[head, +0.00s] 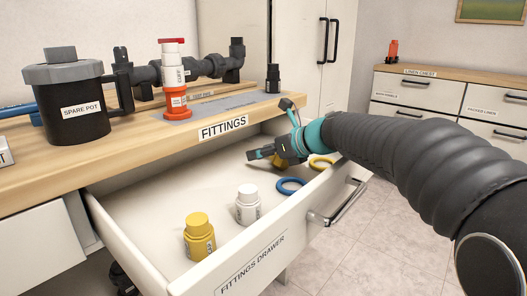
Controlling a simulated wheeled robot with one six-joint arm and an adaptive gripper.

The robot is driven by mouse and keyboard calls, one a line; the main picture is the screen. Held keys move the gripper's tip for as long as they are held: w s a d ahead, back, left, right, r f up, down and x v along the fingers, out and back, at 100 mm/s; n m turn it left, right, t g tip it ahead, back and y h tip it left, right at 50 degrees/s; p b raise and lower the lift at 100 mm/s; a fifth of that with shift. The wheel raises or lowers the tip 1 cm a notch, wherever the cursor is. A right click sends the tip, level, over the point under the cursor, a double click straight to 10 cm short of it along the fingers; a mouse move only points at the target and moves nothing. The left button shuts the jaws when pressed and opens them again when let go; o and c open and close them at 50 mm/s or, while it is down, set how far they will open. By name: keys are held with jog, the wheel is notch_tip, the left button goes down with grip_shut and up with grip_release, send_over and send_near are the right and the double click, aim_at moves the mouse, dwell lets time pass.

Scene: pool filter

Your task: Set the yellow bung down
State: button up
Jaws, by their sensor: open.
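A yellow bung-like piece (199,240) with a ribbed cap stands upright on the drawer floor near the front left. My gripper (262,155) is open over the back right of the drawer, well apart from that piece. Another small yellow thing (278,163) shows just below my gripper. It is partly hidden, and I cannot tell its shape or whether the gripper touches it.
The worktop (140,123) above carries a black spare pot (70,108), pipework and a red-and-white fitting (173,80).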

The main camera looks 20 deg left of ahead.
jog(key=p+v, duration=0.1)
jog(key=v, duration=1.1)
jog(key=shift+r, duration=0.45)
